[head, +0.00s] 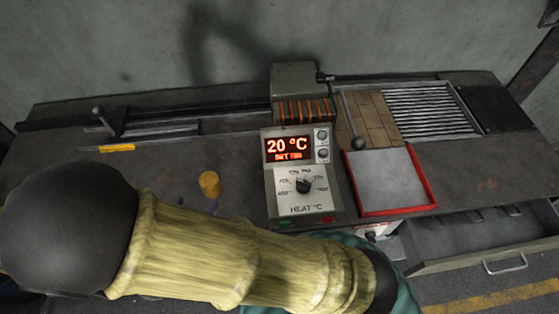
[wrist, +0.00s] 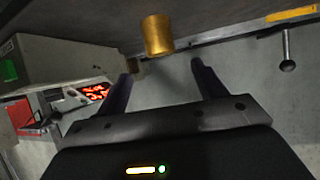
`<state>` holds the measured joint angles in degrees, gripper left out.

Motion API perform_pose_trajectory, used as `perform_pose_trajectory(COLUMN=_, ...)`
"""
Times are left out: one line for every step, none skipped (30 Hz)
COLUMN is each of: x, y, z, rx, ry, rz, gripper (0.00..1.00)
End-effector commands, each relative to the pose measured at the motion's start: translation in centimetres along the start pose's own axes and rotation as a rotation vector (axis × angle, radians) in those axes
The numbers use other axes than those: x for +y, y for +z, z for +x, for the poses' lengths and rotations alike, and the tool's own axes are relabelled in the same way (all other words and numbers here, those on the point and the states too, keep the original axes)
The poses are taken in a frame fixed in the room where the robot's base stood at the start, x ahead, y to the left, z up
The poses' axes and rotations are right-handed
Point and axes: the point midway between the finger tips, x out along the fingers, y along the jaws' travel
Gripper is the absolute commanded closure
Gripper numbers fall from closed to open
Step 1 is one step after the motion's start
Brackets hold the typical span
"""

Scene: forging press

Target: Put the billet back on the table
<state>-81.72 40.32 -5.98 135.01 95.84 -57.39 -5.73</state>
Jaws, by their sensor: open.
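The billet (head: 209,184) is a short golden cylinder. It stands upright on the dark table (head: 60,150), left of the heat control box. In the wrist view, which is turned nearly upside down, the billet (wrist: 158,35) shows against the table at the top. My gripper (wrist: 162,72) is open, with one dark finger toward each side of the billet. The billet is just past the fingertips and nothing is held between them. In the head view my arm hides most of the gripper.
The heater control box (head: 303,190) reads 20 °C and stands right of the billet. A red-rimmed tray (head: 432,190), a lever (head: 345,110) and a slatted grate (head: 425,113) lie farther right. An open drawer (head: 480,250) juts out below. Table left of the billet is mostly clear.

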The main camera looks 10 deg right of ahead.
Motion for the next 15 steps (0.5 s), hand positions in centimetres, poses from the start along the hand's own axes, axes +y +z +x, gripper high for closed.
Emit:
perform_pose_trajectory(x=-0.1, y=-0.3, z=0.4, rx=-0.013, ry=-0.003, rz=0.006, gripper=0.30)
perform_pose_trajectory(x=-0.1, y=-0.5, z=0.7, rx=-0.024, ry=-0.006, rz=0.010, gripper=0.30)
perform_pose_trajectory(x=-0.2, y=-0.7, z=1.1, rx=-0.046, ry=-0.016, rz=0.016, gripper=0.30)
perform_pose_trajectory(x=-0.3, y=-1.1, z=1.6, rx=-0.064, ry=-0.024, rz=0.022, gripper=0.30)
perform_pose_trajectory(x=-0.3, y=-1.4, z=2.1, rx=-0.087, ry=-0.033, rz=0.028, gripper=0.30)
perform_pose_trajectory(x=-0.4, y=-1.9, z=2.8, rx=-0.120, ry=-0.048, rz=0.036, gripper=0.30)
perform_pose_trajectory(x=-0.5, y=-2.3, z=3.4, rx=-0.147, ry=-0.061, rz=0.042, gripper=0.30)
perform_pose_trajectory(x=-0.5, y=-2.7, z=3.9, rx=-0.174, ry=-0.075, rz=0.048, gripper=0.30)
perform_pose_trajectory(x=-0.4, y=-3.3, z=4.7, rx=-0.210, ry=-0.095, rz=0.054, gripper=0.30)
perform_pose_trajectory(x=-0.3, y=-3.8, z=5.2, rx=-0.237, ry=-0.110, rz=0.059, gripper=0.30)
perform_pose_trajectory(x=-0.2, y=-4.3, z=5.7, rx=-0.264, ry=-0.125, rz=0.061, gripper=0.30)
perform_pose_trajectory(x=0.1, y=-4.9, z=6.2, rx=-0.298, ry=-0.144, rz=0.063, gripper=0.30)
perform_pose_trajectory(x=0.3, y=-5.3, z=6.6, rx=-0.321, ry=-0.159, rz=0.065, gripper=0.30)
perform_pose_trajectory(x=0.6, y=-5.8, z=7.0, rx=-0.344, ry=-0.172, rz=0.066, gripper=0.30)
perform_pose_trajectory(x=1.0, y=-6.5, z=7.4, rx=-0.374, ry=-0.191, rz=0.065, gripper=0.30)
